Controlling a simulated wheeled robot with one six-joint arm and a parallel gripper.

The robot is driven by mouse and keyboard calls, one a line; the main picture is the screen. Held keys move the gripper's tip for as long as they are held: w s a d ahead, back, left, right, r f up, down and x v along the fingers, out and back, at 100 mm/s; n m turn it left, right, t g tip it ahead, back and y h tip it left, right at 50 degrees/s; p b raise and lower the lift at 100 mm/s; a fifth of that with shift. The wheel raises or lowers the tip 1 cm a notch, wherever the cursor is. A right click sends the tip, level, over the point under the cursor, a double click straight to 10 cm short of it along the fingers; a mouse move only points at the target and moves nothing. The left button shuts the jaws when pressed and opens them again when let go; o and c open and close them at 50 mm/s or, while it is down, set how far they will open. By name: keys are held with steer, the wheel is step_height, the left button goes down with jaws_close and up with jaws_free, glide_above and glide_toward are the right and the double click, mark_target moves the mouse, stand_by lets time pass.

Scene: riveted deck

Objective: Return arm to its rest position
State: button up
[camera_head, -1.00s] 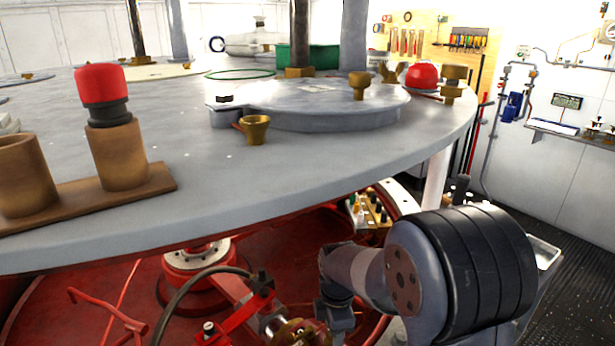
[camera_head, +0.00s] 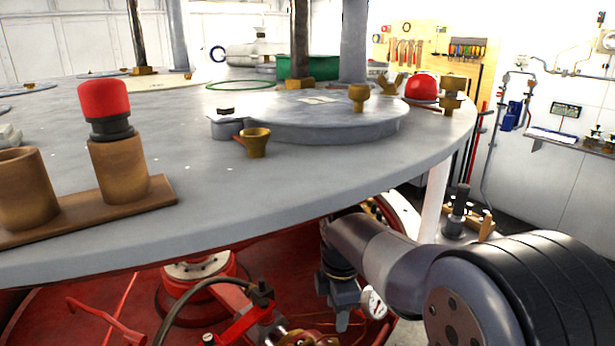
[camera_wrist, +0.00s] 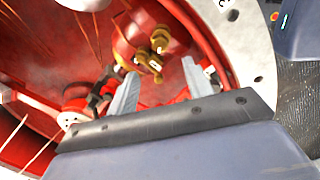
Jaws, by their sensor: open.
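My gripper (camera_wrist: 155,92) shows in the wrist view with its two pale fingers spread apart and nothing between them. Beyond the fingers are brass fittings (camera_wrist: 150,55) on a red surface; I cannot tell how far off they are. In the head view my arm reaches in from the lower right, its wrist hanging below the rim of the grey round deck (camera_head: 330,190). The fingertips cannot be made out there.
A red-capped plug (camera_head: 105,105) stands in a brown holder (camera_head: 120,165) on the deck. A round grey cover (camera_head: 325,125), a brass cup (camera_head: 257,143) and a red dome (camera_head: 421,88) are also on it. Red machinery (camera_head: 195,285) lies under the deck. Open floor shows at right.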

mark_target(334, 343)
step_height(334, 343, down, 10)
steer(key=shift+w+f, duration=0.15)
steer(key=shift+f, duration=0.25)
steer(key=m, duration=0.5)
steer(key=shift+a+m, duration=0.1)
steer(key=shift+m, duration=0.2)
steer(key=m+b, duration=0.1)
steer(key=m, duration=1)
steer(key=shift+m+b, duration=0.3)
steer(key=m, duration=0.5)
steer(key=shift+b, duration=0.35)
steer(key=shift+w, duration=0.1)
steer(key=shift+r, duration=0.15)
